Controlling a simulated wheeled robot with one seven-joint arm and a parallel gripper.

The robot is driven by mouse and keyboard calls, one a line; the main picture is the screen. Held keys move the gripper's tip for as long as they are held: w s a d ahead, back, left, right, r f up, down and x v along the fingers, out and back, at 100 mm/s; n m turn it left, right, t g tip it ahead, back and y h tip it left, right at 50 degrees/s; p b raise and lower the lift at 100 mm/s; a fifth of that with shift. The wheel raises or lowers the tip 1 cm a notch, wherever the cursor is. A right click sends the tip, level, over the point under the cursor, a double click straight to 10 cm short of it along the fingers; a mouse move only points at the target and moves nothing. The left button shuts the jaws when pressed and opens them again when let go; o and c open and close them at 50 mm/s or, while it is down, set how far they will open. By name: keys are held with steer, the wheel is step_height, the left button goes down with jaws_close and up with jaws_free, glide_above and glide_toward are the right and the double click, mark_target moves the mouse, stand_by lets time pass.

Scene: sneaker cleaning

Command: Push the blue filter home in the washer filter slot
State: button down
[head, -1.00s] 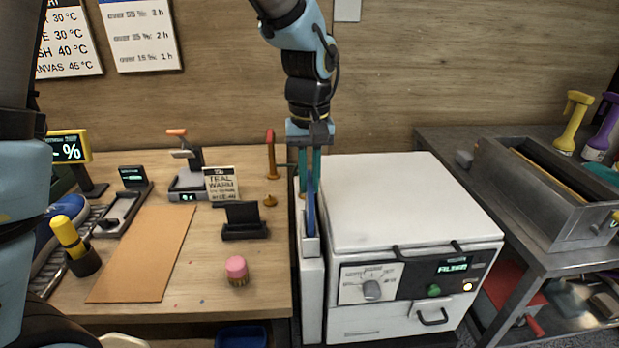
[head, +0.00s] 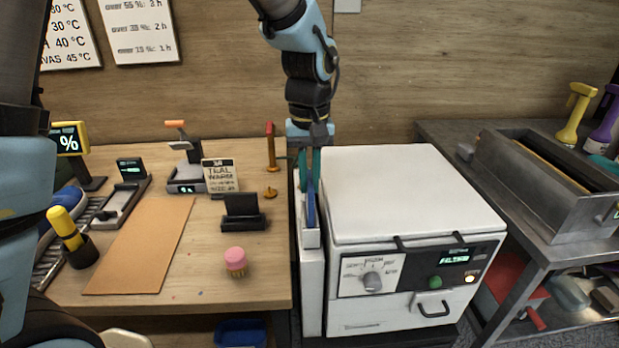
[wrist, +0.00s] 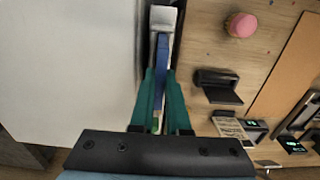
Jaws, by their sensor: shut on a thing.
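The blue filter (head: 310,210) stands on edge in the narrow white slot housing (head: 312,285) at the left side of the white washer (head: 400,195). My gripper (head: 309,180) points down from above with its teal fingers shut on the blue filter. In the wrist view the filter (wrist: 160,75) runs as a thin blue strip between the teal fingers (wrist: 158,95), towards a pale end block. How deep the filter sits in the slot is hidden by the fingers and housing. The washer's display reads something like "FILTER".
A wooden bench (head: 215,285) lies to the left, with a pink-topped brush (head: 235,260), a black stand (head: 242,212), a sign card (head: 220,176) and a brass tap (head: 271,150) close to the arm. A metal sink (head: 550,190) stands right of the washer.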

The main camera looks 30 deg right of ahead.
steer(key=shift+f+b, duration=0.55)
steer(key=shift+f, duration=0.4)
steer(key=c, duration=0.8)
jaws_free()
steer(key=shift+r, duration=0.1)
step_height(320, 180, up, 11)
steer(key=shift+f+b, duration=0.2)
steer(key=shift+b, duration=0.8)
